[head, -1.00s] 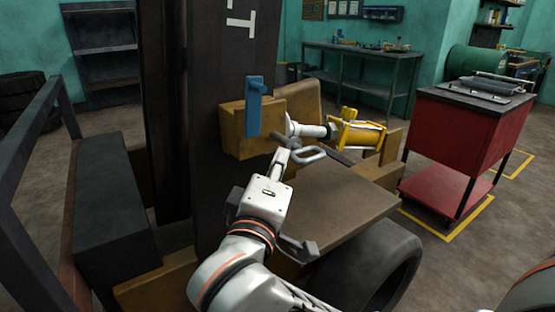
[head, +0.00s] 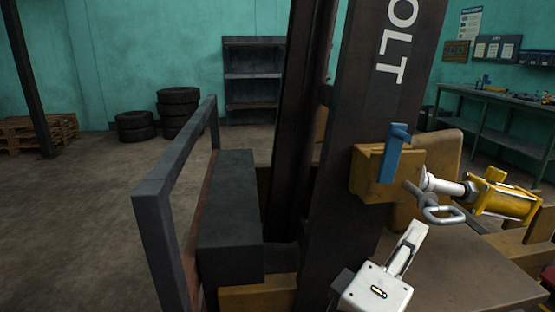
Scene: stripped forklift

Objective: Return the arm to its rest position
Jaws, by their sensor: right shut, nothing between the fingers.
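My right gripper (head: 414,232) is a white arm end with narrow grey-white fingers, low in the head view right of centre. It is shut and empty. Its tips point up, just below a grey metal shackle (head: 443,214) in the picture, with a small gap between them. A blue lever-like part (head: 396,150) stands in front of a tan block (head: 370,172). My left gripper is not in view.
The stripped forklift's dark mast (head: 350,130) and a grey side frame (head: 160,210) stand close in front. Stacked tires (head: 178,112), shelves (head: 254,90) and a workbench (head: 500,100) are farther back. Floor at left is open.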

